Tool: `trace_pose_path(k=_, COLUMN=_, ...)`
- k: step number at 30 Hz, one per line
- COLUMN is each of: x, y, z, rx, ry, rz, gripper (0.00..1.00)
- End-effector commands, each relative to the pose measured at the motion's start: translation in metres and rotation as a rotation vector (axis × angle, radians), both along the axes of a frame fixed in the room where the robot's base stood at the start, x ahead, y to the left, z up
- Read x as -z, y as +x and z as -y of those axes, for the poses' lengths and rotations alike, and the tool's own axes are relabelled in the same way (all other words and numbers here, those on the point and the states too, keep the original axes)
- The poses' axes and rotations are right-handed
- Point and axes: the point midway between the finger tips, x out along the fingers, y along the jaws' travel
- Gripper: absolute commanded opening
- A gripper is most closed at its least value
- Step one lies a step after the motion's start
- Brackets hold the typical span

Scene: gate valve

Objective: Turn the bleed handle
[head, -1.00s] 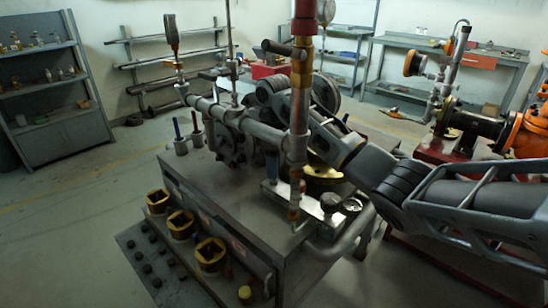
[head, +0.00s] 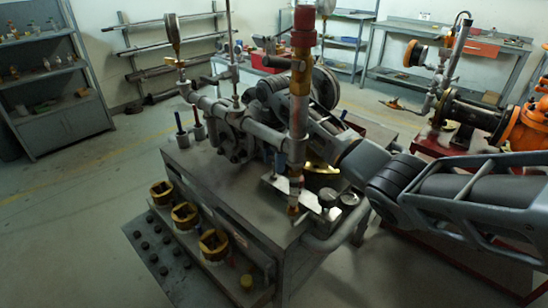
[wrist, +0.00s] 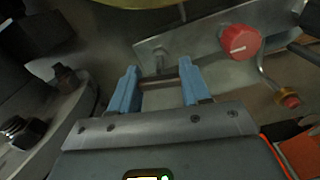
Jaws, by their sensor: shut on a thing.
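In the wrist view my gripper (wrist: 159,70) has its two blue fingers on either side of a thin dark crossbar (wrist: 158,83) in front of a grey metal plate. The crossbar seems to be the bleed handle; a short stem with a bolt-like end shows just beyond it. The fingers are shut on it, though the exact contact is hard to make out. In the head view my arm reaches behind the upright pipe (head: 300,125), and the gripper and the held bar are mostly hidden there.
A red round knob (wrist: 239,42) sits on the plate right of the fingers. A large bolted flange (wrist: 45,130) is close on the left. The valve bench (head: 250,215) carries pipes and gauges, with brass blocks (head: 185,214) on its front ledge. The floor at left is clear.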

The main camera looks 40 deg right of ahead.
Motion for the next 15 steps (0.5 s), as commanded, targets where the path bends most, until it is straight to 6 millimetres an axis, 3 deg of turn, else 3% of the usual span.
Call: trace_pose_path(k=15, x=0.0000, y=0.0004, z=-0.0007, rx=-0.099, ry=0.001, rz=0.001, gripper=0.16)
